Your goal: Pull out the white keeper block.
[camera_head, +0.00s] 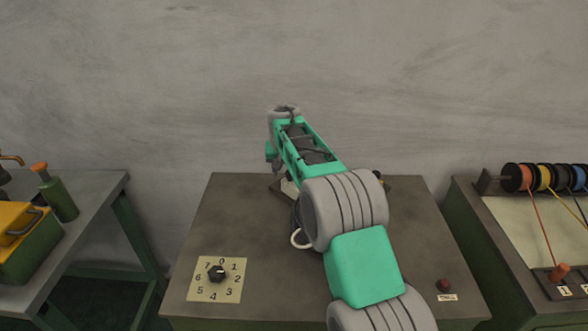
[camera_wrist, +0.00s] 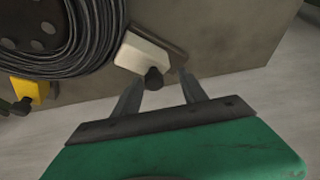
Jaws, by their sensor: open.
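The white keeper block (camera_wrist: 140,54) shows in the wrist view, tilted in the picture, against a dark brown piece (camera_wrist: 172,52). A dark round knob (camera_wrist: 154,79) is on its near end. My gripper (camera_wrist: 160,77) is open, with one finger on each side of the knob. I cannot tell whether the fingers touch it. In the head view, a small pale patch (camera_head: 290,187) below my gripper (camera_head: 277,170) may be the block. My arm hides most of that area.
In the wrist view, a coil of dark wire (camera_wrist: 78,45) lies beside the block, and a yellow block (camera_wrist: 28,91) is further left. The bench (camera_head: 230,215) carries a numbered dial (camera_head: 217,273) and a red button (camera_head: 443,285). Side benches stand left (camera_head: 95,200) and right (camera_head: 490,245).

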